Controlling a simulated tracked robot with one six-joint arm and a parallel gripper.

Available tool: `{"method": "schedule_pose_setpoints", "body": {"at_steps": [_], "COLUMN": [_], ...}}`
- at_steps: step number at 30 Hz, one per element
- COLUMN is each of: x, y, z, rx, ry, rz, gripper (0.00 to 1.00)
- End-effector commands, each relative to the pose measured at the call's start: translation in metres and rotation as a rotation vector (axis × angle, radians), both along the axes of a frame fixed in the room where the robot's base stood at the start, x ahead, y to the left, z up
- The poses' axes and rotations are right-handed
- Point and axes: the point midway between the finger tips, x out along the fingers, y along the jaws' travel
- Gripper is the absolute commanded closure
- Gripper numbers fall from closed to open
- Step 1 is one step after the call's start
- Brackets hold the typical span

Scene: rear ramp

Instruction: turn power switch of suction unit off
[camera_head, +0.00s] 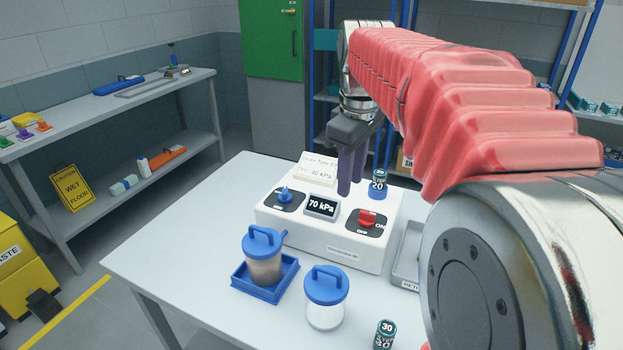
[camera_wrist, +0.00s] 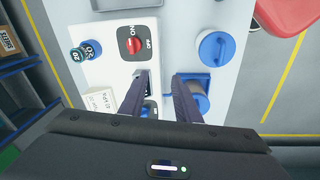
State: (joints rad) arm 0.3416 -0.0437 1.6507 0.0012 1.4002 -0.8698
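The suction unit (camera_head: 320,238) is a white box on the table, with a display (camera_head: 321,206) reading 70 kPa. Its red power switch (camera_head: 367,218) sits on a dark plate at the right of the front, with ON to its right and OFF below it. The switch also shows in the wrist view (camera_wrist: 131,45); its exact pointing is hard to tell. A blue knob (camera_head: 285,196) is at the unit's left. My gripper (camera_head: 347,190) is above the unit, behind the display and switch, pointing down. In the wrist view its fingers (camera_wrist: 160,80) are apart and empty.
A blue-lidded canister (camera_head: 264,262) stands in a blue tray, and another (camera_head: 325,300) stands in front. A small "20" cylinder (camera_head: 378,182) rises at the unit's rear right. A grey tray (camera_head: 408,262) is to the right.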

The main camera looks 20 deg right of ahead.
Motion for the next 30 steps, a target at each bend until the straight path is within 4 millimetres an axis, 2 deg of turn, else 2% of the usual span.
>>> {"method": "schedule_pose_setpoints", "body": {"at_steps": [9,15,30], "x": [0.029,0.038,0.039], "y": [-0.056,-0.079,-0.084], "z": [0.001,0.000,-0.002], "rx": [0.016,0.027,0.031], "ry": [0.090,0.123,0.132], "rz": [0.125,0.185,0.199], "gripper": [0.70,0.70,0.70]}}
